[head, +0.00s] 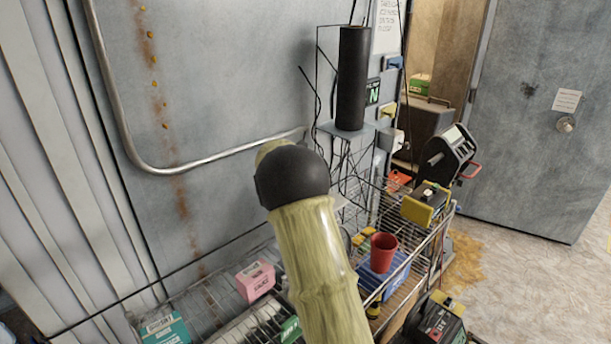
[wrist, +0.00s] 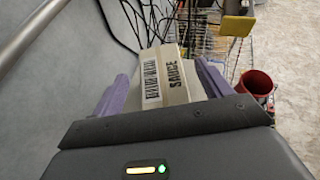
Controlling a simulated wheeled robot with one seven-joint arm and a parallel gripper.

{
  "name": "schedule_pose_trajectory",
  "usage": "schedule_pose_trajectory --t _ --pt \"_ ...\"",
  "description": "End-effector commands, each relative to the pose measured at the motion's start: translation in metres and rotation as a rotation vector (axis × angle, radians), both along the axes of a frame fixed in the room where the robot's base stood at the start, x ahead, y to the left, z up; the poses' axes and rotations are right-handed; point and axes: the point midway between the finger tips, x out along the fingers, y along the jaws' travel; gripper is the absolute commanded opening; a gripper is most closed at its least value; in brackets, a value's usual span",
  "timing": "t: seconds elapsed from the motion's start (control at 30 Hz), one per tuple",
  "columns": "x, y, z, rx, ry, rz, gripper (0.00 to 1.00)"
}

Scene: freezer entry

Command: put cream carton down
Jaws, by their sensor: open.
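The cream carton (wrist: 168,82) is a pale box with dark print that reads SAUCE on one face. In the wrist view it sits between the two purple fingers of my gripper (wrist: 165,76). The fingers are open, with a narrow gap on the carton's left side; on the right I cannot tell whether finger and carton touch. What lies under the carton is hidden. In the head view my arm covers the gripper area, and I cannot make out the carton there.
A wire rack (head: 212,304) along the wall holds a pink box (head: 255,281) and a teal box (head: 166,330). A wire cart to the right holds a red cup (head: 382,252) and a blue bin (head: 375,282). Dark cables (wrist: 150,22) hang beyond the carton.

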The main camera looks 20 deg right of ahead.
Motion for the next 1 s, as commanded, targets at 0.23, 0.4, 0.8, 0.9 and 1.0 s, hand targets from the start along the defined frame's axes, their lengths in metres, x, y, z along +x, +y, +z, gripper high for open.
schedule_pose_trajectory --t 0.23,0.4,0.8,0.9,1.0 --pt "-0.021 0.026 0.016 0.001 -0.004 0.004 0.78" --pt "-0.041 0.049 0.032 0.001 -0.004 0.005 0.78" --pt "-0.069 0.078 0.054 0.000 0.000 0.001 0.78" --pt "-0.069 0.078 0.055 0.000 0.000 0.000 0.78" --pt "-0.069 0.078 0.055 0.000 0.000 0.001 0.78"
